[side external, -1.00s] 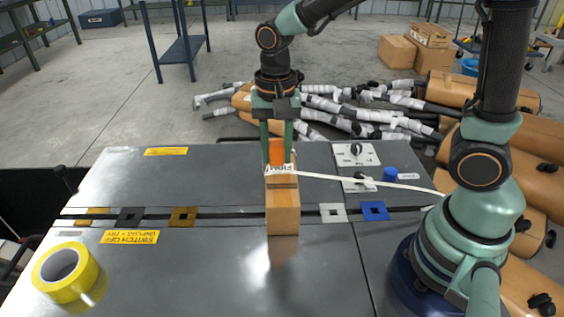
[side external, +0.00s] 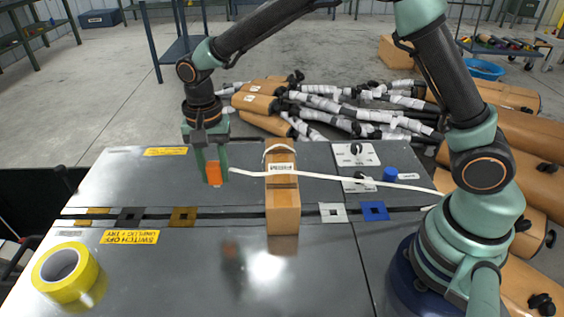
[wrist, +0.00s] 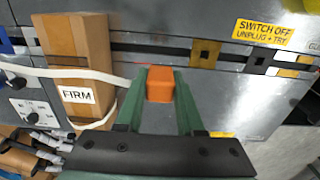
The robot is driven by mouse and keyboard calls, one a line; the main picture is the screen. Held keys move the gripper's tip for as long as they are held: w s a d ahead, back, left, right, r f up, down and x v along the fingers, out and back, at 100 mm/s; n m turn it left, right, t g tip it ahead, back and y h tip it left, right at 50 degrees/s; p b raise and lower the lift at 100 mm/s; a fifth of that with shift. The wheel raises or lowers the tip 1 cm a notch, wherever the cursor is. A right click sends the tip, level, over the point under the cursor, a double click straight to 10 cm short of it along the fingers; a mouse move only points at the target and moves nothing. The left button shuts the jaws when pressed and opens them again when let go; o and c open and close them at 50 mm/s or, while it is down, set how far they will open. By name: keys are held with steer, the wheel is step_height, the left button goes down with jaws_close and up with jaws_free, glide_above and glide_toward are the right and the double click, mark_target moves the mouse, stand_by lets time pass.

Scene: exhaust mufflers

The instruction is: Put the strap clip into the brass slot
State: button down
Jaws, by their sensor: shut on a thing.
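The orange strap clip (side external: 214,174) is held between the green fingers of my gripper (side external: 212,168), which is shut on it. In the wrist view the clip (wrist: 160,85) sits between the fingertips. It hangs above the bench, left of the tan box. The white strap (side external: 330,178) runs from the clip across the box to the right. The brass slot (side external: 184,217) is a square plate on the dark groove, left of and nearer the camera than the clip. It also shows in the wrist view (wrist: 205,54), apart from the clip.
The tan box (side external: 283,205) stands upright right of my gripper, with a white band over its top. Along the groove lie black (side external: 131,217), yellow (side external: 93,213), white (side external: 332,213) and blue (side external: 375,211) plates. A yellow tape roll (side external: 66,274) lies front left.

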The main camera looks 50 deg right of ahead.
steer(key=w+a+f, duration=0.4)
steer(key=w+a, duration=0.2)
steer(key=shift+w+a+f, duration=0.3)
steer(key=shift+a+f, duration=0.05)
steer(key=shift+f, duration=0.1)
stand_by(0.4)
steer(key=shift+f, duration=2.3)
steer(key=shift+f, duration=0.45)
steer(key=shift+c, duration=2.2)
jaws_free()
step_height(320, 180, up, 12)
